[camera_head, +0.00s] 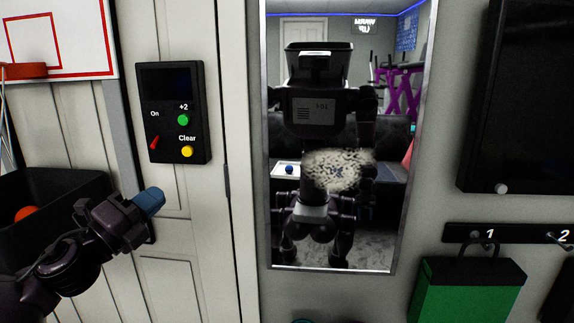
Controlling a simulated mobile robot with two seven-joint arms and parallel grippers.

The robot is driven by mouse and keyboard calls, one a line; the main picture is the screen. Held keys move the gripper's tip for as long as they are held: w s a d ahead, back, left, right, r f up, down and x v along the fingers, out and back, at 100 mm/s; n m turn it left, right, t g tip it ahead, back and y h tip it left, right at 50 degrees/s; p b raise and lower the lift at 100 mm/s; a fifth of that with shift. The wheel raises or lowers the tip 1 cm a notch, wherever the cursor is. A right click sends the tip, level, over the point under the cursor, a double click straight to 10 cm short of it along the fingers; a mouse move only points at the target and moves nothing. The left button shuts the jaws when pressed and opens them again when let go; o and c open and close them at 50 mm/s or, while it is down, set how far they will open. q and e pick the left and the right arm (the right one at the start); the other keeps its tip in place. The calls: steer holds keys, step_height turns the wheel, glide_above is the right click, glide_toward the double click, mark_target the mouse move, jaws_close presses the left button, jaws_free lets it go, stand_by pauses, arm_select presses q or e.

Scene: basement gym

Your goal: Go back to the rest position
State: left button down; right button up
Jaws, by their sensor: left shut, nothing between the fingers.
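My left gripper (149,201) comes in from the lower left on its dark arm. Its blue fingertips are together with nothing between them. It is in front of the white panelled door, below a black control box (172,112) and apart from it. The box carries a dark display, a red switch marked On, a green button marked +2 and a yellow button marked Clear. My right gripper is not directly in view.
A mirror (402,215) on the wall shows my reflection. A black bin (60,180) with an orange ball (27,214) stands at left, under a basketball backboard (88,38). At right, a green bag (465,292) hangs below a numbered hook rail (515,234).

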arm_select(q)
steer(key=s+a+f+n+g+y+p, duration=0.1)
steer(key=s+f+n+y, duration=0.35)
steer(key=f+n, duration=0.65)
steer(key=s+a+f+n+g+y+p, duration=0.15)
steer(key=s+f+n+y, duration=0.35)
steer(key=f+n, duration=0.6)
steer(key=s+f+n+g+y, duration=0.1)
steer(key=s+f+n+g, duration=0.1)
steer(key=s+f, duration=0.6)
steer(key=s+f+n+g+y+p, duration=0.1)
steer(key=s+f+n+g, duration=0.1)
steer(key=s+f, duration=0.7)
steer(key=s+n, duration=0.1)
steer(key=s, duration=0.6)
steer(key=shift+n+g, duration=0.3)
steer(key=shift+g, duration=0.05)
arm_select(e)
steer(key=r, duration=0.4)
steer(key=shift+d, duration=0.2)
arm_select(q)
steer(key=shift+f, duration=0.1)
arm_select(e)
steer(key=shift+w+a+r, duration=0.2)
steer(key=shift+w, duration=0.05)
steer(key=shift+s+d+f, duration=0.15)
steer(key=shift+s+d, duration=0.05)
steer(key=shift+s, duration=0.15)
